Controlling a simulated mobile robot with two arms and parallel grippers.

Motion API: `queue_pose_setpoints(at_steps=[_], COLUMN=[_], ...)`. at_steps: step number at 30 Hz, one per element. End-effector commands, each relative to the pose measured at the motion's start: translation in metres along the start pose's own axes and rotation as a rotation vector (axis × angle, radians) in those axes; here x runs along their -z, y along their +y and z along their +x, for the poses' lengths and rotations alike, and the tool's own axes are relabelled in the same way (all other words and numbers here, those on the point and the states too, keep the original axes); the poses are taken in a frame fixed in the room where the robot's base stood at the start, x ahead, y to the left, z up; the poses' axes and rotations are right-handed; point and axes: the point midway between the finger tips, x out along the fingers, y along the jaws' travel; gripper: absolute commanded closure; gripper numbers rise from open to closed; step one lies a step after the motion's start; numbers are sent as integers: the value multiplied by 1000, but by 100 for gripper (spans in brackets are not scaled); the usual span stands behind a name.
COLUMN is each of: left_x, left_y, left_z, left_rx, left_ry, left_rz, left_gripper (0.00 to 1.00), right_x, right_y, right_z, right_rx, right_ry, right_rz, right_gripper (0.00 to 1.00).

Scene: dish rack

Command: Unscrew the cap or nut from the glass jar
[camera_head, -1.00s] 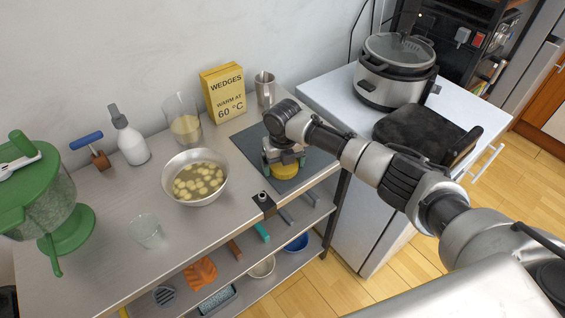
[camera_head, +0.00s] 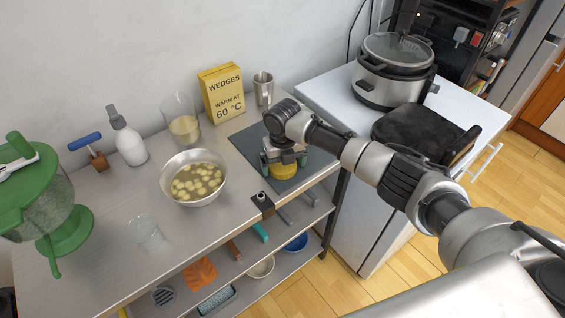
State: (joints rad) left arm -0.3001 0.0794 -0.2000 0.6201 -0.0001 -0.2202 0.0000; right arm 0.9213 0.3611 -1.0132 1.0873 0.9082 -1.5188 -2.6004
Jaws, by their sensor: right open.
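My right arm reaches in from the right, and my right gripper (camera_head: 282,160) points down over the dark mat (camera_head: 248,143) on the metal counter. It is open. Under and between its fingers is a yellow round thing (camera_head: 283,172), apparently the jar's cap; the gripper hides much of it. The jar's glass body cannot be made out beneath the gripper. My left gripper is not in view.
A pan of sliced food (camera_head: 194,178), a clear glass (camera_head: 147,232), a yellow WEDGES box (camera_head: 223,92) and a metal cup (camera_head: 263,88) stand on the counter. A black block (camera_head: 262,203) sits at its front edge. A cooker (camera_head: 396,70) stands on the white cabinet.

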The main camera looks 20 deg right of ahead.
Motion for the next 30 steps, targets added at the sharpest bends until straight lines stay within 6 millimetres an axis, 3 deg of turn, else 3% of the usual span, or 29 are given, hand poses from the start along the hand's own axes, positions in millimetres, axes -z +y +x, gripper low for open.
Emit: queue_pose_setpoints(at_steps=[4, 12, 18, 30], left_x=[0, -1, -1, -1], left_y=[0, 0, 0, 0], left_z=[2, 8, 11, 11], left_rx=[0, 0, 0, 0], left_ry=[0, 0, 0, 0], left_rz=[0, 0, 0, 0], left_gripper=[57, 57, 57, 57], right_x=[2, 1, 1, 1], right_y=[-1, 0, 0, 0], right_z=[-12, -70, -99, -109], right_rx=[4, 0, -1, -1], right_ry=[6, -2, -3, -2], right_rz=[-3, 0, 1, 3], right_gripper=[0, 0, 0, 0])
